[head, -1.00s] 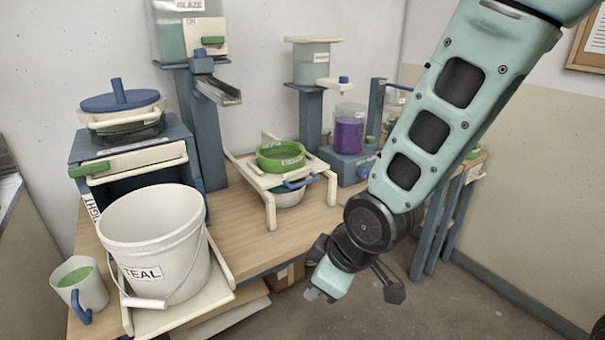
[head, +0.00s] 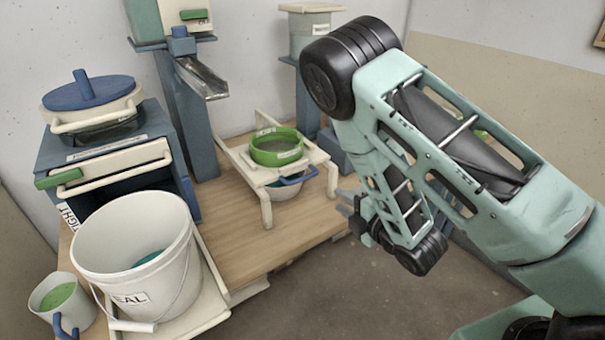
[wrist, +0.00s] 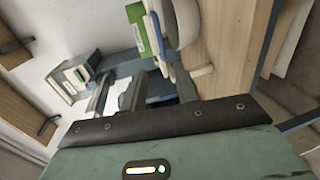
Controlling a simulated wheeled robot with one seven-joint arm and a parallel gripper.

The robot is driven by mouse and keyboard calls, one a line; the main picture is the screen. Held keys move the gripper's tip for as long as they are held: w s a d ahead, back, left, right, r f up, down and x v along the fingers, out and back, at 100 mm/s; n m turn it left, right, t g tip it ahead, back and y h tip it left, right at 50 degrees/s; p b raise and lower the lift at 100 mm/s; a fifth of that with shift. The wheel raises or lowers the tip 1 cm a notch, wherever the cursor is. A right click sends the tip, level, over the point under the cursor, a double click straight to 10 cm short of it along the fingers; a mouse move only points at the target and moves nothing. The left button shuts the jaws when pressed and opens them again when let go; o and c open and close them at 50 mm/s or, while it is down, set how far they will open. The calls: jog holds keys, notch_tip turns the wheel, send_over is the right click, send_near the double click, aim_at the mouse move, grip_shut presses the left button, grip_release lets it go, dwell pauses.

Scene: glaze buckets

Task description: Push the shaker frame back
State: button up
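The shaker frame (head: 240,155) is a cream frame on legs on the wooden table. It carries a green-rimmed round sieve (head: 277,147) and has a blue handle (head: 297,177) at its front right. A pale bowl (head: 285,189) sits under it. My gripper (head: 347,204) is just right of the frame in the head view, apart from the handle, and empty. In the wrist view its two grey fingers (wrist: 117,92) stand a little apart. There, a cream and green part (wrist: 150,35) lies beyond the fingers; I cannot tell exactly which part it is.
A white bucket (head: 150,250) with teal liquid stands at the front left, beside a mug of green liquid (head: 60,300). A blue cabinet with a lidded pot (head: 95,105) is behind them. A metal chute (head: 203,80) hangs left of the frame. The tabletop (head: 230,235) before the frame is clear.

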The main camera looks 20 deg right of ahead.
aim_at(305, 179)
jog(key=b+x, duration=0.1)
jog(key=b, duration=0.3)
jog(key=b+x, duration=0.1)
jog(key=b, duration=0.3)
jog(key=shift+w+a+f+b, duration=0.15)
jog(key=shift+w+f+b, duration=0.15)
jog(key=shift+w+b, duration=0.1)
jog(key=shift+b, duration=0.5)
jog(key=p+x, duration=0.1)
jog(key=x, duration=0.6)
jog(key=p+x, duration=0.1)
jog(key=x, duration=0.6)
jog(key=shift+w+r+p, duration=0.2)
jog(key=shift+w+p, duration=0.05)
jog(key=shift+p, duration=0.1)
jog(key=shift+a, duration=0.1)
grip_shut()
